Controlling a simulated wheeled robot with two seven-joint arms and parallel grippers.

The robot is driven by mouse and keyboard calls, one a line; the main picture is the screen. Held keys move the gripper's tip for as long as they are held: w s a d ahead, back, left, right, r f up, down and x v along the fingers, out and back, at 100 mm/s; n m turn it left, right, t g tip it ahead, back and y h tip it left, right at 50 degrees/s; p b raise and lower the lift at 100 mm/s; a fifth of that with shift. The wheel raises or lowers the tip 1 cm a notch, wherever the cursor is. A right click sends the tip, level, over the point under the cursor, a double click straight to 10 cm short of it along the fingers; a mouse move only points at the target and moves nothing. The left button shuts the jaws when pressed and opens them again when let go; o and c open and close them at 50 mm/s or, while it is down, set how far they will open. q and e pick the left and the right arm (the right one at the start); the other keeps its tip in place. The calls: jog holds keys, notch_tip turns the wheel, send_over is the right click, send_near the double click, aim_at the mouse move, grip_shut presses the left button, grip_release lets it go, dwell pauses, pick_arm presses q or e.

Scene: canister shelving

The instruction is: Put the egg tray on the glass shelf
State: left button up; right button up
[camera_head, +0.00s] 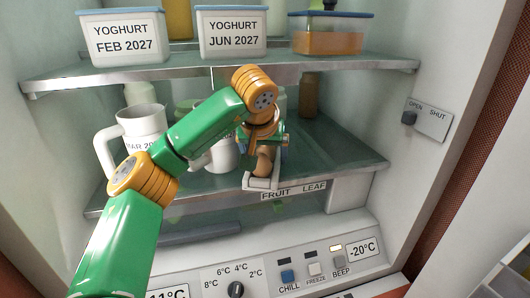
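The egg tray (262,184) is a small pale tray with brown eggs (264,161) in it. It is at the front edge of the lower glass shelf (340,145), above the "FRUIT LEAF" label. My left arm reaches in from the lower left, and my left gripper (265,145) is right at the tray. The wrist hides the fingers and much of the tray, so I cannot tell whether they grip it or whether the tray rests on the glass. My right gripper is not in view.
A white jug (141,130) and a white cup (222,155) stand left of the tray. A brown jar (309,95) stands behind. The upper shelf (160,70) holds yoghurt boxes (125,38) and an orange-filled box (328,36). The lower shelf's right side is clear.

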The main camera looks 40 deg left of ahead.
aim_at(251, 182)
pick_arm(q)
jog(key=shift+f, duration=0.1)
jog(key=o, duration=1.3)
jog(key=shift+o, duration=0.2)
jog(key=shift+s+d, duration=0.1)
jog(key=shift+r, duration=0.25)
jog(key=s+d+b, duration=0.1)
jog(key=s+b, duration=0.1)
jog(key=shift+s+d+b, duration=0.15)
jog(key=shift+b, duration=0.2)
jog(key=s+d, duration=0.4)
jog(key=s, duration=0.5)
jog(key=shift+d+r+b, duration=0.2)
jog(key=shift+r+b, duration=0.15)
jog(key=shift+b, duration=0.1)
